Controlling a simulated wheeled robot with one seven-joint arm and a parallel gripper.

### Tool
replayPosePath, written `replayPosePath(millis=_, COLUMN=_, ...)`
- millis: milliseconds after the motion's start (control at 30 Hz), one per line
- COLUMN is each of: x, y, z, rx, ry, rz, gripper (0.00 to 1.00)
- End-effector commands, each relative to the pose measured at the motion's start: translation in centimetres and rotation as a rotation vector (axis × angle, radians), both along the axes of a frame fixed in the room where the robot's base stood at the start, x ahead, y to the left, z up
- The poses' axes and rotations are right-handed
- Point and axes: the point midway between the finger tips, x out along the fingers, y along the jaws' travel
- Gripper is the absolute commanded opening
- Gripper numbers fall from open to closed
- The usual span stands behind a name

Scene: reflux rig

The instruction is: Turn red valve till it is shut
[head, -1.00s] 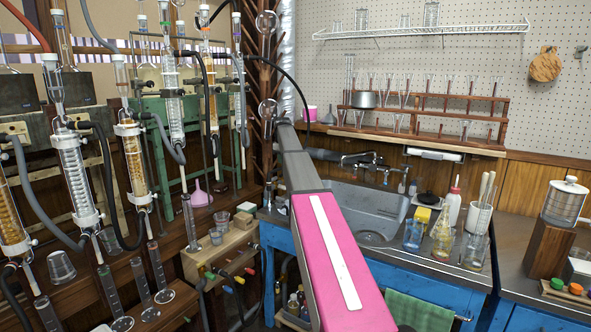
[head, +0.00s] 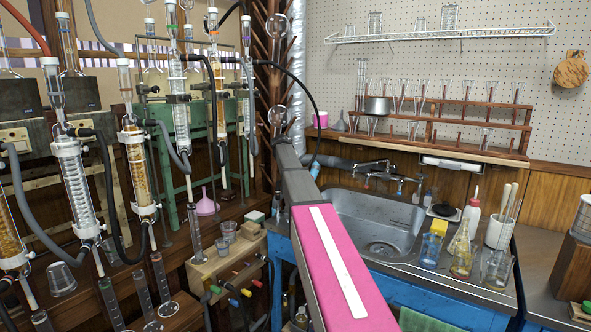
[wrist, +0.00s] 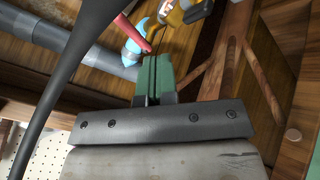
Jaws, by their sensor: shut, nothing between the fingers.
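A row of small coloured handles sits on a light wooden block (head: 222,265) low in the head view. In the head view my gripper is hidden behind my pink and grey arm.
A grey pipe (wrist: 95,55) with a blue piece (wrist: 134,50) runs close to the fingers, and a dark hose crosses the left of the wrist view. Glass columns (head: 75,185) fill the left. A steel sink (head: 375,215) and bottles stand right of my arm.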

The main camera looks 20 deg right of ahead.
Motion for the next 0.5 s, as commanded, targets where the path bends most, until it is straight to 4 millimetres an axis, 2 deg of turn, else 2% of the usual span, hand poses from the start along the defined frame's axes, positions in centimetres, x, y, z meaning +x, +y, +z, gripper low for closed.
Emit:
replayPosePath(millis=400, x=3.3, y=-3.6, z=-6.4, rx=0.001, ry=0.004, rz=0.001, gripper=0.0)
replayPosePath(millis=500, x=3.2, y=-5.2, z=-6.1, rx=0.001, ry=0.003, rz=0.0, gripper=0.0)
